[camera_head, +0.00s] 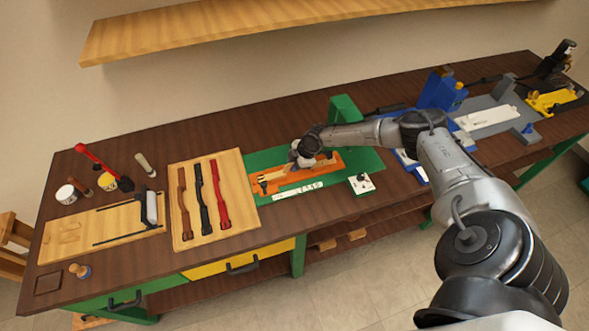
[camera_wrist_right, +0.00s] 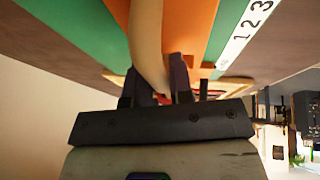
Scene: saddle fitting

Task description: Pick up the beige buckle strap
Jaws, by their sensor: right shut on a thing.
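The beige buckle strap (camera_wrist_right: 146,40) runs between the two dark fingers of my right gripper (camera_wrist_right: 157,90) in the right wrist view, and the fingers are shut on it. In the head view the right gripper (camera_head: 299,163) is low over the orange fixture (camera_head: 328,163) on the green mat (camera_head: 365,158). The strap shows there only as a thin pale band along the fixture, partly hidden by the gripper. I cannot tell whether it is touching the fixture. My left gripper is not in view.
A wooden board (camera_head: 229,216) with brown, black and red straps lies left of the mat. Another board (camera_head: 72,232), a red-handled tool (camera_head: 91,156) and small pots stand farther left. A green upright (camera_head: 344,108) is behind the fixture. A blue machine (camera_head: 440,91) stands to the right.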

